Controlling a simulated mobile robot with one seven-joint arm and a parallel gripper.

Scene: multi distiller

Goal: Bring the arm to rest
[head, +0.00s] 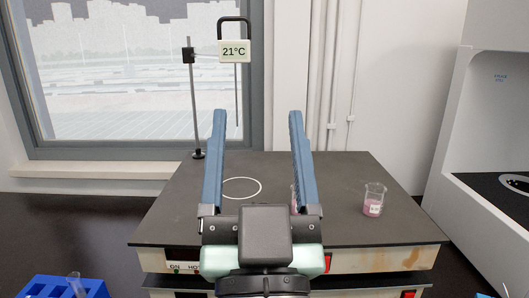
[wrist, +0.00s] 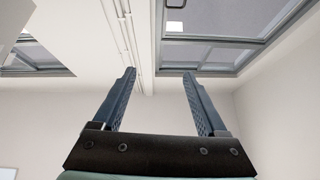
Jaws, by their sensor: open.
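My gripper (head: 257,118) is raised in front of the hotplate, its two blue fingers wide apart and nothing between them. In the wrist view my gripper (wrist: 159,80) also shows open and empty, with wall, window frames and pipes beyond it. My gripper's body covers the front middle of the hotplate in the head view. The fingers do not visibly touch anything.
A dark flat hotplate (head: 345,180) has a white ring (head: 242,188) on top. A small beaker (head: 374,199) with pink contents stands at its right; another pinkish vessel is mostly hidden behind my right finger. A thermometer display (head: 233,51) hangs from a stand (head: 193,105). A blue rack (head: 50,288) sits front left.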

